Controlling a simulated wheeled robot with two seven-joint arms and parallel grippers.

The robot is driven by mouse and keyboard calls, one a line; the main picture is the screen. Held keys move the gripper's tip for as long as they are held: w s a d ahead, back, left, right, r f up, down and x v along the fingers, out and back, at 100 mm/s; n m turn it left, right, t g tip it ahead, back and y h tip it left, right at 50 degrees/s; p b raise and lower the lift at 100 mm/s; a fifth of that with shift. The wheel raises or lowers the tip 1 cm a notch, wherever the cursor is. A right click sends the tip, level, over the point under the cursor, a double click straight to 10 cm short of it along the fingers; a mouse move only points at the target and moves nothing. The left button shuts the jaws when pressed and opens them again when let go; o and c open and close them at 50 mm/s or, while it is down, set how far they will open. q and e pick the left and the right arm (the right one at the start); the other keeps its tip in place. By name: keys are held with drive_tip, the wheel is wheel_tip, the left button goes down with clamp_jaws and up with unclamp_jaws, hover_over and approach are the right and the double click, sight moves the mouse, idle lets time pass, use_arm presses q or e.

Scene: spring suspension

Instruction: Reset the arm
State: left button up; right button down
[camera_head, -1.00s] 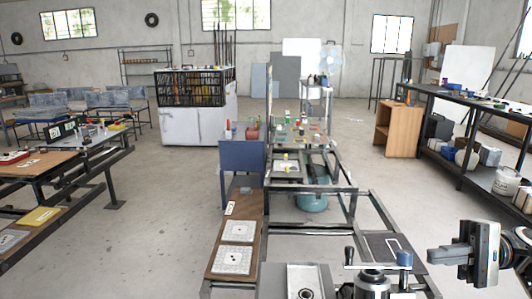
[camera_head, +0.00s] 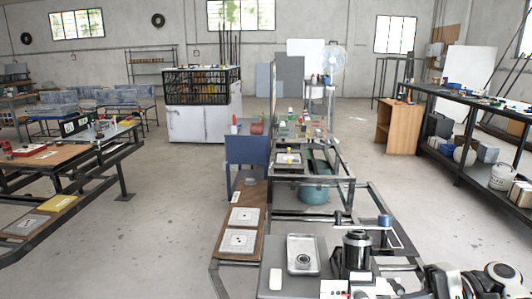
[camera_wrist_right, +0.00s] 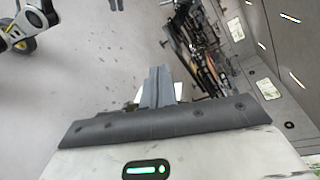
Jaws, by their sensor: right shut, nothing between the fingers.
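My right arm (camera_head: 480,284) shows only in part at the lower right edge of the head view, its black and silver joints close to the near workbench. In the right wrist view my right gripper (camera_wrist_right: 160,88) is shut and empty, its two dark fingers together. It points into open space, with the grey floor behind it and no object touching it. My left arm and gripper are in neither view.
On the near workbench are a metal tray (camera_head: 303,238) holding a round part, and a black and silver cylindrical device (camera_head: 356,251). Two white square plates (camera_head: 238,242) lie on a brown board to their left. A dark shelf (camera_head: 480,108) stands at right.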

drive_tip(key=s+a+f+n+t+h+b, duration=0.1)
drive_tip(key=s+a+f+h, duration=0.15)
drive_tip(key=f, duration=0.55)
drive_tip(key=s+a+f+t+h+b, duration=0.1)
drive_tip(key=s+a+f+h, duration=0.15)
drive_tip(key=f, duration=0.45)
drive_tip(key=s+a+f+n+t+h, duration=0.15)
drive_tip(key=s+a+f, duration=0.25)
drive_tip(key=f, duration=0.4)
use_arm(q)
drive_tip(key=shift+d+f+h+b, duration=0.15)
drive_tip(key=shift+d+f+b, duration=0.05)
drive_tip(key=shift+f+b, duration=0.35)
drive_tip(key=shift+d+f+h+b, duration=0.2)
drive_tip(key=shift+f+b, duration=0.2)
drive_tip(key=shift+b, duration=0.2)
use_arm(e)
drive_tip(key=s+a+r+n+t+h, duration=0.3)
drive_tip(key=s+r+n+t+h, duration=0.1)
drive_tip(key=s+n+t+h, duration=0.1)
drive_tip(key=shift+s+r+t, duration=0.15)
drive_tip(key=shift+s+t, duration=0.35)
drive_tip(key=shift+t, duration=0.55)
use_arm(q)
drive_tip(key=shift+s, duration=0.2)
use_arm(e)
drive_tip(key=shift+h, duration=0.25)
